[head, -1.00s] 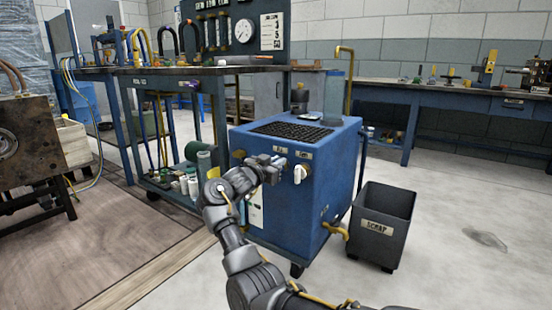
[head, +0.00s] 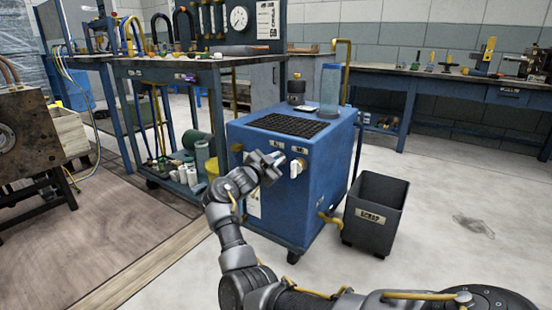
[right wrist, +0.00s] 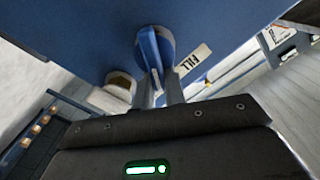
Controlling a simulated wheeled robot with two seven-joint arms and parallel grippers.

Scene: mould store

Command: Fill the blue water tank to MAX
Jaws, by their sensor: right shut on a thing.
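The blue water tank (head: 320,165) is a wheeled cabinet with a dark grille on top, standing in the middle of the head view. A clear bluish cylinder (head: 330,90) stands on its back right; I cannot make out a MAX mark. My right gripper (head: 272,163) is at the tank's front face. In the right wrist view its fingers (right wrist: 160,88) are shut on a blue valve handle (right wrist: 150,50) beside a FILL label (right wrist: 194,60). In the head view the gripper hides that handle. A white-handled valve (head: 297,168) sits just right of the gripper. My left gripper is out of view.
A dark scrap bin (head: 371,220) stands right of the tank. A workbench (head: 165,65) with gauges and a lower shelf of bottles is behind left. A long blue bench (head: 450,92) lines the back wall.

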